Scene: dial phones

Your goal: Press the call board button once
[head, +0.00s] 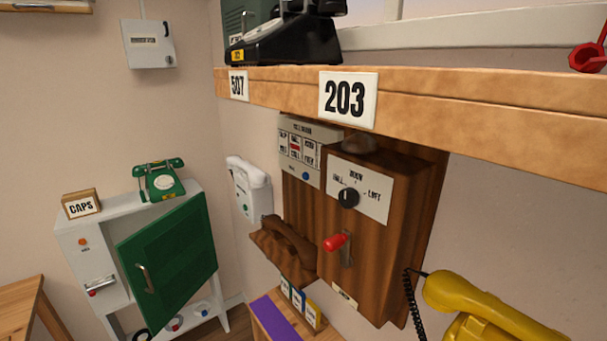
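A grey call board (285,137) with printed labels and a small red mark hangs on the wall at the centre. Its small lettering is hard to read. A small round blue button (306,176) sits at its lower edge. The board is just left of a large wooden box (380,245), which is close to its right edge. Neither of my grippers is in view.
The wooden box carries a black knob (348,198) and a red-handled lever (335,242). A wooden shelf (450,115) juts out above. A yellow phone (470,300) is at lower right. A cabinet with an open green door (175,265) stands left; a white phone (249,188) hangs beyond.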

